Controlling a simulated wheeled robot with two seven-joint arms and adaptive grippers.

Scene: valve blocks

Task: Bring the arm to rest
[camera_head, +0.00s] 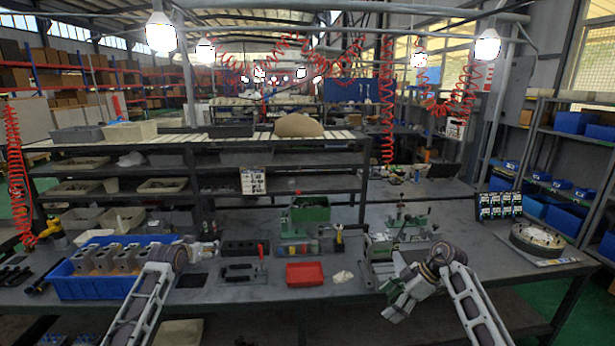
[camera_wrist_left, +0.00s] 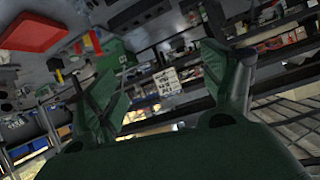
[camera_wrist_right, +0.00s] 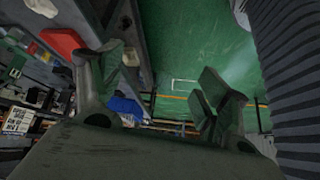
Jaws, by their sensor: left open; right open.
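My left arm (camera_head: 145,300) comes in from the left over the workbench, its wrist beside the blue bin. In the left wrist view my left gripper (camera_wrist_left: 160,85) has its two fingers apart, with nothing between them. My right arm (camera_head: 470,300) comes in from the lower right, its wrist low at the bench's front edge. In the right wrist view my right gripper (camera_wrist_right: 160,75) has its fingers spread and empty, with green floor beyond. In the head view the fingers of both grippers are hard to make out.
A blue bin (camera_head: 75,289) holds several valve blocks (camera_head: 110,257) on the left of the workbench (camera_head: 235,293). A red tray (camera_head: 305,274) lies mid-bench. A round part (camera_head: 537,238) lies at the right.

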